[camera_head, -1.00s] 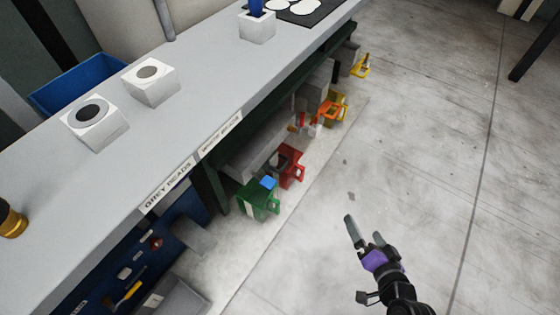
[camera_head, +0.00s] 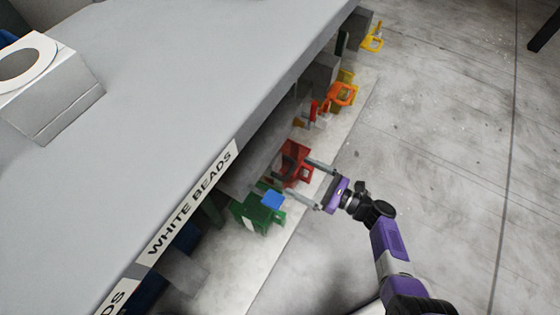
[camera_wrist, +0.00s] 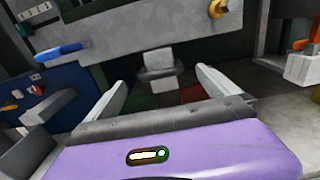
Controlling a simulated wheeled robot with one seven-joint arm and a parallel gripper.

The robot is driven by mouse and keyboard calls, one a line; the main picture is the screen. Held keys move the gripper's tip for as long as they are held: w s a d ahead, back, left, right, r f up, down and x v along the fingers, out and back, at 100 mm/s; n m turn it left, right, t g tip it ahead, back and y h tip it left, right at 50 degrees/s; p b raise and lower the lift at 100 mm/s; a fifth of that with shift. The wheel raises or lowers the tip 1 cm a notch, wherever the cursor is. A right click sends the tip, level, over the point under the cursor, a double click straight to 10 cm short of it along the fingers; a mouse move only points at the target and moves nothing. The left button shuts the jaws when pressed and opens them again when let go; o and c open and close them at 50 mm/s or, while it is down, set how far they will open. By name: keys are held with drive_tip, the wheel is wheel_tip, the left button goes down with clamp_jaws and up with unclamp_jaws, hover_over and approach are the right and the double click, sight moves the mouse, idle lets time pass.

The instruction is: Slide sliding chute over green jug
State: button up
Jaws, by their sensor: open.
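The green jug (camera_head: 258,214) stands on the floor strip beneath the bench edge, with the red jug (camera_head: 294,162) just beyond it. A long grey part that looks like the sliding chute (camera_head: 262,150) runs under the bench above the jugs, largely hidden by the bench top. In the wrist view a grey upright grip piece (camera_wrist: 158,62) on it lies ahead between my fingers. My gripper (camera_head: 298,179) is open and empty, its fingers pointing under the bench near the red and green jugs. In the wrist view, green and red patches show low between the fingers, mostly hidden by my gripper.
A blue piece (camera_head: 272,199) sits above the green jug; a blue lever (camera_wrist: 58,50) shows in the wrist view. An orange jug (camera_head: 342,94) and a yellow jug (camera_head: 373,38) stand farther along. The bench top (camera_head: 190,100) overhangs. Open floor lies right.

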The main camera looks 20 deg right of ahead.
sight(277, 166)
drive_tip(key=b+x, duration=0.2)
drive_tip(key=x, duration=0.5)
drive_tip(key=shift+w+a, duration=0.25)
